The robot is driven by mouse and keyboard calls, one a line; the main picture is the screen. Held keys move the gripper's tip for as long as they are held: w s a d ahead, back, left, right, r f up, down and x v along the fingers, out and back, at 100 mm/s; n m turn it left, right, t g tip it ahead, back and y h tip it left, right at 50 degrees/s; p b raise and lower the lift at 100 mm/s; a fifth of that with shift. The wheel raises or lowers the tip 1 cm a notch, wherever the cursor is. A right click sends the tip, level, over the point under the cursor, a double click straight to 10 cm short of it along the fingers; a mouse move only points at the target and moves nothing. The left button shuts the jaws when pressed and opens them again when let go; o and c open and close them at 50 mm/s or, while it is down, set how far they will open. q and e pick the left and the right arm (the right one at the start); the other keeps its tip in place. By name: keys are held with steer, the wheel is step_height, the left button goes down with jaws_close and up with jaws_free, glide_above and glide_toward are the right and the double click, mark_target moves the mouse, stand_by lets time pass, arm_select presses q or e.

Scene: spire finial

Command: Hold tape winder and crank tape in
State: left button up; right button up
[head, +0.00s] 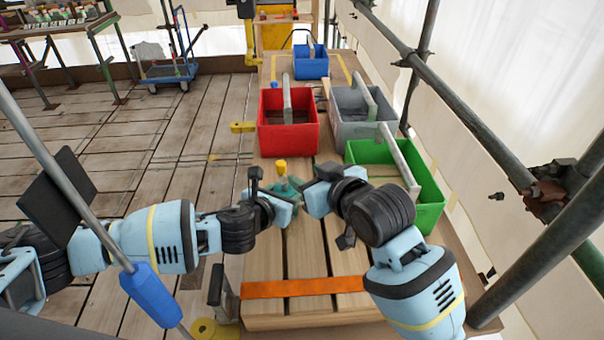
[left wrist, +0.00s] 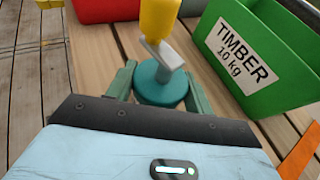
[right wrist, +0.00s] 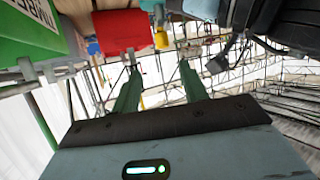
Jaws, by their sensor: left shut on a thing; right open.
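The tape winder (head: 287,187) is a teal round body with a grey crank arm and a yellow knob (head: 281,165) on top, above the wooden bench. My left gripper (head: 285,196) is shut on the teal body; in the left wrist view its green fingers (left wrist: 160,88) lie on either side of the body, below the crank arm (left wrist: 163,52) and yellow knob (left wrist: 160,16). My right gripper (head: 308,186) is open and empty, just right of the winder. In the right wrist view the yellow knob (right wrist: 161,40) shows beyond the gap between its fingers (right wrist: 158,70). No tape is clearly visible at the winder.
A red box (head: 288,137), grey box (head: 358,128) and green box (head: 412,205) stand behind and right of the winder. A blue box (head: 311,66) is farther back. An orange strip (head: 303,287) crosses the bench's near end. Scaffold poles (head: 470,125) run along the right.

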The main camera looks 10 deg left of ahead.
mark_target(281, 162)
steer(key=w+d+r+n+t+y, duration=0.15)
steer(key=r+n+t+y, duration=0.25)
steer(key=r+n, duration=0.5)
steer(key=w+d+r+n+t+y, duration=0.1)
steer(key=w+r+n+t+y, duration=0.25)
steer(key=r+n, duration=0.5)
steer(key=s+a+f+n+g+y, duration=0.1)
steer(key=a+f+n+g+y, duration=0.15)
steer(key=n+g, duration=0.4)
steer(key=s+a+f+n+g+y, duration=0.1)
steer(key=f+n+g, duration=0.25)
steer(key=n, duration=0.65)
steer(key=w+d+f+n+g+h, duration=0.2)
steer(key=d+f+n+g+h, duration=0.2)
steer(key=f+n+h, duration=0.6)
steer(key=w+a+f+y, duration=0.1)
steer(key=a+f, duration=0.1)
steer(key=a, duration=0.1)
steer(key=w+a+f+m+y, duration=0.1)
steer(key=a+f, duration=0.1)
steer(key=a, duration=0.2)
steer(key=w+a+f+m+y, duration=0.1)
steer(key=a+f, duration=0.1)
steer(key=a, duration=0.1)
steer(key=shift+w+a+f+t, duration=0.1)
steer(key=shift+a+f+t, duration=0.1)
steer(key=shift+a+t, duration=0.05)
jaws_close()
